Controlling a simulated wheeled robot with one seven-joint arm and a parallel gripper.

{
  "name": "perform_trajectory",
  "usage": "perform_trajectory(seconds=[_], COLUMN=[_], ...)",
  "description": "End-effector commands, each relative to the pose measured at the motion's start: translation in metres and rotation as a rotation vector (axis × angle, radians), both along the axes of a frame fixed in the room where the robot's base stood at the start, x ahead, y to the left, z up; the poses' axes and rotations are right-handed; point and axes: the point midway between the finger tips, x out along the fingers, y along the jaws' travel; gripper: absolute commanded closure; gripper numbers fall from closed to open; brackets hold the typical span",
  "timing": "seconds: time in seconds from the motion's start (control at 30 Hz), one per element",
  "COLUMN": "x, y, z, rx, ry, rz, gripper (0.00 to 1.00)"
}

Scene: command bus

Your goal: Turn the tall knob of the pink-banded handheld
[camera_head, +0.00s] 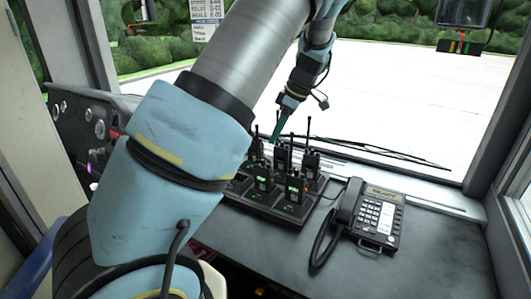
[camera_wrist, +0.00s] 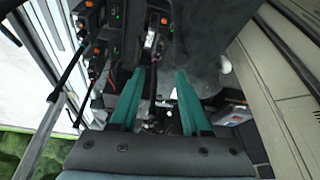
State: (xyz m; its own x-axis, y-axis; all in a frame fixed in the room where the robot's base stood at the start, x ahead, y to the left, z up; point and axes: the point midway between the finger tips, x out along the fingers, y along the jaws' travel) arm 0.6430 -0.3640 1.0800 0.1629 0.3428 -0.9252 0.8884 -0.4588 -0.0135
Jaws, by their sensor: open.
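Several black handhelds with antennas stand upright in a dark charging rack (camera_head: 262,212). A further handheld (camera_head: 311,162) stands at the back right. I cannot make out a pink band on any of them, nor tell which knob is the tall one. My gripper (camera_head: 277,130) hangs just above the back of the rack, with its teal fingers pointing down. In the wrist view my gripper (camera_wrist: 160,71) is open and nothing is between the fingertips. Handhelds (camera_wrist: 97,53) show left of the fingers there.
A black desk phone (camera_head: 372,218) with a coiled cord sits right of the rack on the dark counter (camera_head: 440,245). The windscreen is behind the rack. A dashboard panel (camera_head: 95,128) with dials is at the left. The counter's right side is clear.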

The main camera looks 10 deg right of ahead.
Motion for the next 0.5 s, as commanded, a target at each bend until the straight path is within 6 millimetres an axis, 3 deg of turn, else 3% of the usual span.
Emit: perform_trajectory(seconds=[0.23,0.5], x=[0.004,0.012], y=[0.001,0.019], z=[-0.005,-0.048], rx=[0.0,0.0], ry=[-0.012,-0.011], rz=[0.028,0.029], gripper=[0.53,0.53])
